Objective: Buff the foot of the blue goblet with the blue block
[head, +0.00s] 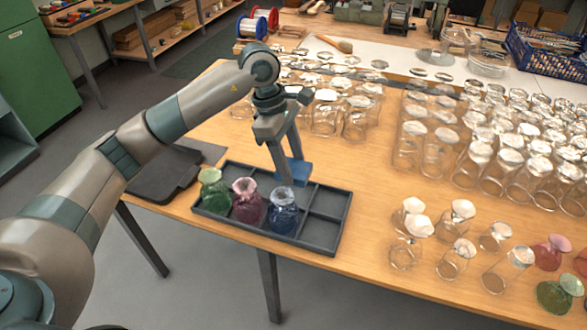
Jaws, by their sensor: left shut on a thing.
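The blue goblet (283,214) stands in a front compartment of the dark divided tray (322,246), its flared end up. My left gripper (284,156) points down over the tray and is shut on the blue block (294,171). The block is just above and behind the goblet's top end; I cannot tell whether they touch. A pink goblet (246,203) and a green goblet (212,192) stand in the compartments to the left. My right gripper is not in view.
Many clear glasses (480,165) crowd the right and back of the wooden table. Several clear glasses (410,247) and some coloured ones (560,293) stand right of the tray. A dark pad (165,177) lies to its left. The tray's right compartments look empty.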

